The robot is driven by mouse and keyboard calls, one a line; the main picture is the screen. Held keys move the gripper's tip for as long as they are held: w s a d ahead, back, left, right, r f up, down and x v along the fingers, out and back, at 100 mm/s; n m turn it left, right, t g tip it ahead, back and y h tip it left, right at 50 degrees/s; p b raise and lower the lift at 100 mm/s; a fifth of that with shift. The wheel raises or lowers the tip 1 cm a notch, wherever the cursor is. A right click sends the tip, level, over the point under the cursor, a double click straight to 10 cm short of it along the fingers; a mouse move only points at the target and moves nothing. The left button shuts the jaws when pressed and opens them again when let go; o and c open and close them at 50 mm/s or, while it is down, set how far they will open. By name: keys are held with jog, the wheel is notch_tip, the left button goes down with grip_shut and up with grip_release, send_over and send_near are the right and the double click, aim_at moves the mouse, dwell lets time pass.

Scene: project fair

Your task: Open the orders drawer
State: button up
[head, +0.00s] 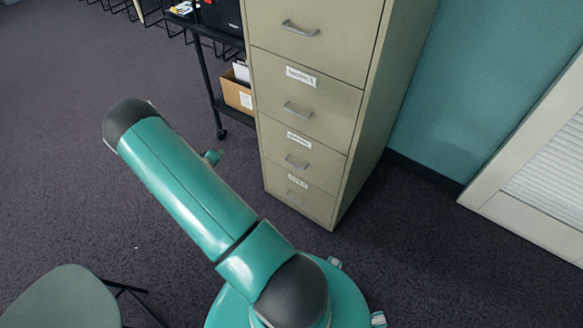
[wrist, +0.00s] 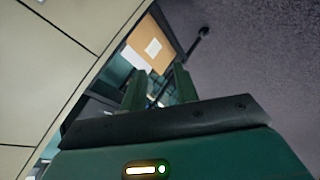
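A beige filing cabinet (head: 360,150) with several stacked drawers stands right of my arm in the head view. Each drawer has a grey bar handle, and the visible drawers look shut. White labels show on the lower drawers, but they are too small to read, so I cannot tell which is the orders drawer. In the wrist view the cabinet (wrist: 45,60) fills the left side, tilted. My gripper (wrist: 158,82) has its two green fingers apart with nothing held between them. It is beside the cabinet front, not touching it as far as I see. In the head view my arm mostly hides it.
A black wheeled cart (head: 203,70) stands left of the cabinet, with a cardboard box (head: 238,92) on its lower shelf. A green chair (head: 60,300) is at the lower left. A white louvred panel (head: 540,170) is at the right. Carpet before the cabinet is clear.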

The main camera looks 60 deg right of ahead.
jog(key=s+d+f+n+g+h, duration=0.1)
jog(key=s+d+f+g+h, duration=0.15)
jog(key=s+f, duration=0.6)
jog(key=s+d+f+n+g+h, duration=0.1)
jog(key=s+d+f+g+h, duration=0.3)
jog(key=s, duration=0.7)
jog(key=s+d+f+t+y, duration=0.1)
jog(key=s+d+f, duration=0.1)
jog(key=d, duration=1)
jog(key=shift+s+d+f+y, duration=0.2)
jog(key=shift+d+f+y, duration=0.15)
jog(key=shift+f, duration=0.45)
grip_shut()
